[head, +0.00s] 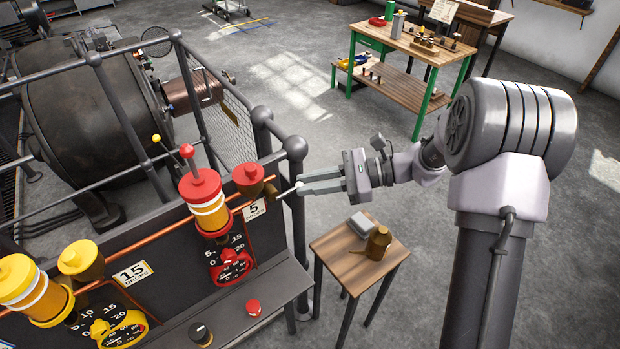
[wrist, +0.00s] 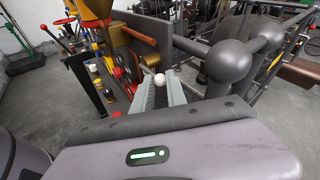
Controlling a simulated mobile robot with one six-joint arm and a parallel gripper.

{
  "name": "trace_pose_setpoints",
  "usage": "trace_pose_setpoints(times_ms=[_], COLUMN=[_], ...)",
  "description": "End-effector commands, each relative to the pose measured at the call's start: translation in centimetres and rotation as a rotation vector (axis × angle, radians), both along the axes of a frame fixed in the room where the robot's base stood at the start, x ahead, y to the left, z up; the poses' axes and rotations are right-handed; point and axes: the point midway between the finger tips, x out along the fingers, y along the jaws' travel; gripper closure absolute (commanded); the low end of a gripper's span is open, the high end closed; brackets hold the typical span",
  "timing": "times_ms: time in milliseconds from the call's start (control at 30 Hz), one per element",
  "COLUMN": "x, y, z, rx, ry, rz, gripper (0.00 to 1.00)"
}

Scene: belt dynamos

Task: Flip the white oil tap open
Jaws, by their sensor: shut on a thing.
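The white oil tap (head: 298,185) is a thin lever with a white ball end, sticking out to the right from a brass fitting with a red cap (head: 250,174) at the right end of the copper pipe. My gripper (head: 305,187) reaches in from the right and is shut on the tap at its ball end. In the wrist view the white ball (wrist: 159,79) shows at the tips of my gripper's fingers (wrist: 160,88). The lever behind the ball is mostly hidden there.
Dark railing posts (head: 296,150) stand just behind the tap. A red oiler (head: 205,200) and yellow oilers (head: 28,288) sit left along the pipe, above dials. A small wooden stool (head: 345,268) with an oil can (head: 378,243) stands below my gripper.

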Motion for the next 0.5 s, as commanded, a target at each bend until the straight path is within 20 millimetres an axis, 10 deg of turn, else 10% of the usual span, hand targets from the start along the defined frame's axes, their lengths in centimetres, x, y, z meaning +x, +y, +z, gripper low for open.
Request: trace_pose_setpoints(times_ms=[167, 200, 300, 500], x=[0.09, 0.09, 0.08, 0.08], y=[0.02, 0.02, 0.01, 0.01], z=[-0.01, -0.01, -0.02, -0.03], rx=[0.003, 0.004, 0.004, 0.004], ry=[-0.002, -0.002, -0.001, 0.0], rz=[-0.002, -0.002, -0.002, -0.001], gripper=[1.0, 0.79, 0.61, 0.61])
